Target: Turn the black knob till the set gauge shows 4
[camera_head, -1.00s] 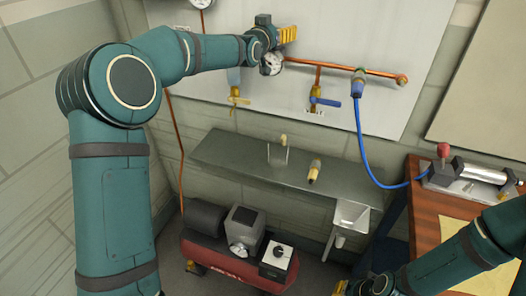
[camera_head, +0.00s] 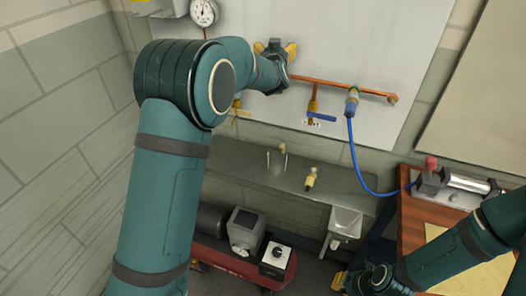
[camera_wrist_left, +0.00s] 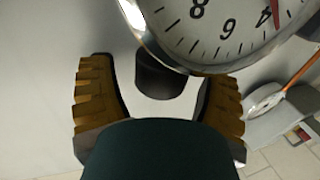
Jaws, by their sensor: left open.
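The black knob (camera_wrist_left: 160,75) shows between the fingers of my left gripper (camera_wrist_left: 162,100) in the left wrist view. The fingers are yellow, ridged and open, one on each side, with gaps to the knob. The set gauge (camera_wrist_left: 225,25) is a white dial beside the knob, cut off by the top edge. Its red needle lies close to the 4. In the head view my left gripper (camera_head: 276,50) is up at the wall panel, and the knob and this gauge are hidden by it. My right gripper (camera_head: 355,281) is low at the bottom; its opening is unclear.
Another gauge (camera_head: 204,12) is on the wall at the upper left. A copper pipe (camera_head: 340,87) with a blue valve handle (camera_head: 321,117) and a blue hose (camera_head: 356,150) runs right of my left gripper. A grey shelf (camera_head: 240,165) and a red compressor (camera_head: 230,262) are below.

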